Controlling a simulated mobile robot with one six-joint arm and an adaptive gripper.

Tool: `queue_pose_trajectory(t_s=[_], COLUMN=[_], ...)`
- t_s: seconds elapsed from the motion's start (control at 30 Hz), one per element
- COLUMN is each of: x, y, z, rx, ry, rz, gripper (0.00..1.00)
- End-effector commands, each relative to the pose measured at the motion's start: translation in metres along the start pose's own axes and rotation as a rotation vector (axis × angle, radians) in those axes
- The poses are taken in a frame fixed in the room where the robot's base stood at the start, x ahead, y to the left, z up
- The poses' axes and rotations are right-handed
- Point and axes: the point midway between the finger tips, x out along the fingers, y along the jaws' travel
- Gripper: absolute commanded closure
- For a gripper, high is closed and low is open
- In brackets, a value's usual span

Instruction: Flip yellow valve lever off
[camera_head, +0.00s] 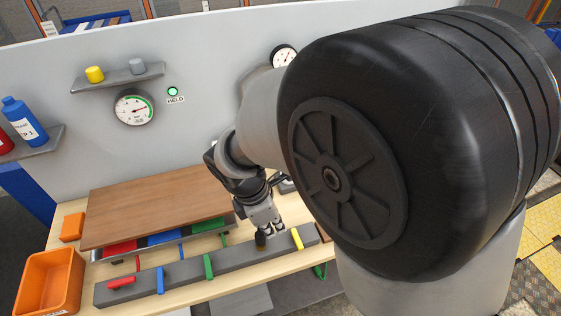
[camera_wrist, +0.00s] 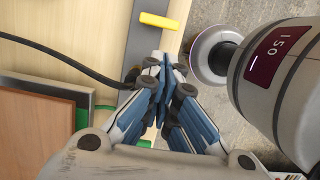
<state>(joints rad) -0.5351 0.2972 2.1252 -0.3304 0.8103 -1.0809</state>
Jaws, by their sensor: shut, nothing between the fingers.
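The yellow valve lever (camera_head: 297,238) stands at the right part of a long grey bar (camera_head: 185,275), turned across it. It also shows in the wrist view as a yellow bar (camera_wrist: 160,21) near the top. My gripper (camera_head: 268,233) is down over the grey bar, just left of the yellow lever and apart from it. In the wrist view my gripper (camera_wrist: 165,72) has its fingers together, empty, below the yellow lever. A dark round thing (camera_head: 260,240) is by the fingertips. A blue lever (camera_head: 160,280) and a green lever (camera_head: 208,266) also lie across the bar; a red lever (camera_head: 121,283) lies along it.
A brown board (camera_head: 150,205) lies behind the bar. An orange bin (camera_head: 50,283) is at the left. A gauge (camera_head: 134,108) and a green lamp marked HELD (camera_head: 172,91) are on the wall. A black cable (camera_wrist: 55,55) runs toward the bar in the wrist view.

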Motion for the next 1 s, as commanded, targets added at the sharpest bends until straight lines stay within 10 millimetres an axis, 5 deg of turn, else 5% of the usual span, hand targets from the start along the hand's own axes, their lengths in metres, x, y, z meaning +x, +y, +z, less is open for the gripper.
queue_pose_trajectory(t_s=[0.33,0.7,1.0], x=[0.007,0.072,0.099], y=[-0.001,-0.001,-0.001], z=[0.0,0.0,0.0], rx=[0.004,0.005,0.005], ry=[0.0,0.0,0.001], rz=[-0.002,-0.003,-0.001], gripper=[1.0,1.0,1.0])
